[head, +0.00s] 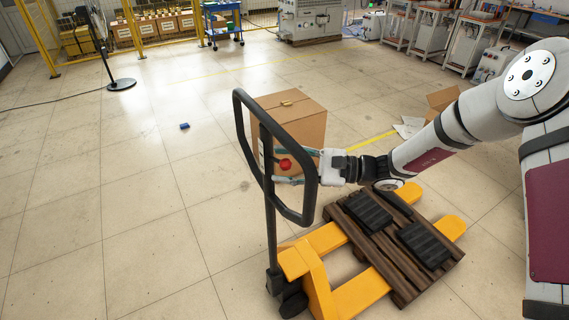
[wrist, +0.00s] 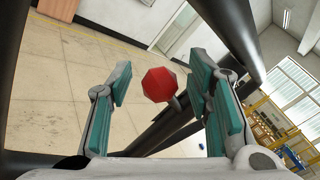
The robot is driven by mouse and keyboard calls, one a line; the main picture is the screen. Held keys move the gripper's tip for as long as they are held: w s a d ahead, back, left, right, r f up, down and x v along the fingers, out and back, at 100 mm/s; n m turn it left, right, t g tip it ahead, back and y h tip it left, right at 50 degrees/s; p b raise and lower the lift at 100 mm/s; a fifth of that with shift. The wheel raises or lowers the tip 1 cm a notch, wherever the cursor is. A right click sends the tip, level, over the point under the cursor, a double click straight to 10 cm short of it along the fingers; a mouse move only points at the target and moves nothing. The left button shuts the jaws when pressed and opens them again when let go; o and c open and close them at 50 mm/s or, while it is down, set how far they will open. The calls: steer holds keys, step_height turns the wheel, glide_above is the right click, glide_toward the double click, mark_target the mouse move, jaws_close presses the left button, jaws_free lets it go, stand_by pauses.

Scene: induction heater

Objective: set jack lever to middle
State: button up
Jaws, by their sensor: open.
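The jack lever has a red knob (head: 285,164) inside the black loop handle (head: 314,190) of a yellow pallet jack (head: 318,285). In the wrist view the red knob (wrist: 159,84) sits between my gripper's two teal-padded fingers, with clear space on both sides. My gripper (head: 282,165) reaches into the handle loop from the right. Its fingers are open (wrist: 168,95) and hold nothing. The wrist view shows a short stem at the knob's lower right. I cannot tell which position the lever is in.
A wooden pallet (head: 375,245) with black pads lies on the forks. A cardboard box (head: 300,113) stands behind the handle. A small blue object (head: 184,126) lies on the floor at left. A fan (head: 120,84) stands at the back left. The floor at left is mostly clear.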

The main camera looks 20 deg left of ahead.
steer(key=shift+c, duration=0.6)
jaws_close()
steer(key=shift+s+d+f+n+y, duration=0.1)
steer(key=shift+d+f+n+y, duration=0.05)
steer(key=shift+f+n+y, duration=0.3)
steer(key=shift+s+d+f+n+y, duration=0.1)
steer(key=shift+f+n+y, duration=0.15)
steer(key=shift+f+n, duration=0.25)
steer(key=shift+s+d+f+n+g+y+b, duration=0.1)
steer(key=shift+f+n+g+y+b, duration=0.5)
steer(key=shift+f+n+g, duration=0.65)
steer(key=shift+r+t, duration=0.2)
steer(key=shift+t, duration=0.15)
steer(key=shift+o, duration=0.6)
jaws_free()
